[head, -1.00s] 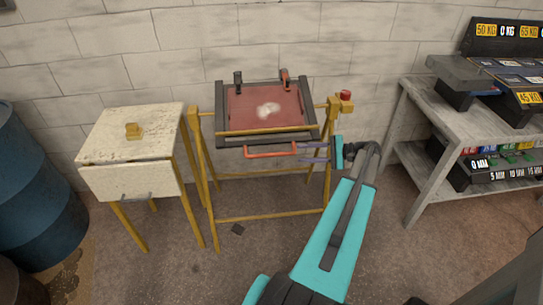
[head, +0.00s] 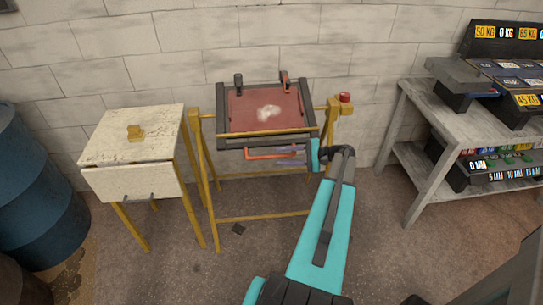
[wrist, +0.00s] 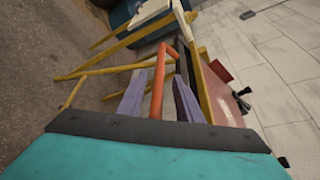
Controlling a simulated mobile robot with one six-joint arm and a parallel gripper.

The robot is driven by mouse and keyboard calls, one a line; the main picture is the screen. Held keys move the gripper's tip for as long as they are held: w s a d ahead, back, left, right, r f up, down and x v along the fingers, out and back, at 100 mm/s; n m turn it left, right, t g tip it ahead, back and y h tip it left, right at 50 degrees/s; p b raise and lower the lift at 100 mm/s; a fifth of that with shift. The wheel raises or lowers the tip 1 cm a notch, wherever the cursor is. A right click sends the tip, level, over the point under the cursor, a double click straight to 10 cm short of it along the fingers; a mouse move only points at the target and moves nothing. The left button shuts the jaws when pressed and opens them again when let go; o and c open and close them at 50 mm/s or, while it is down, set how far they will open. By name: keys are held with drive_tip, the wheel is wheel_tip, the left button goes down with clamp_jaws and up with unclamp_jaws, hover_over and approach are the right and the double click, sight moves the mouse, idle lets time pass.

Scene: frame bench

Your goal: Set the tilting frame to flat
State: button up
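The tilting frame (head: 222,112) is a dark frame around a red panel (head: 245,115) with a pale patch, carried on a yellow stand (head: 207,170). It appears tilted, its front edge lower than its back. An orange bar handle (head: 262,155) sticks out along its front edge. My gripper (head: 282,155) is at the right part of this handle. In the wrist view the handle (wrist: 157,95) runs between the two grey fingers of my gripper (wrist: 159,74), which stand apart with a gap on each side of it.
A red knob (head: 345,97) sits on the stand's right post. A grey workbench (head: 425,115) stands right. The floor in front is mostly clear.

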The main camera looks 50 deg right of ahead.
sight(277, 156)
drive_tip(key=shift+p+x, duration=0.55)
drive_tip(key=shift+x, duration=1.95)
clamp_jaws()
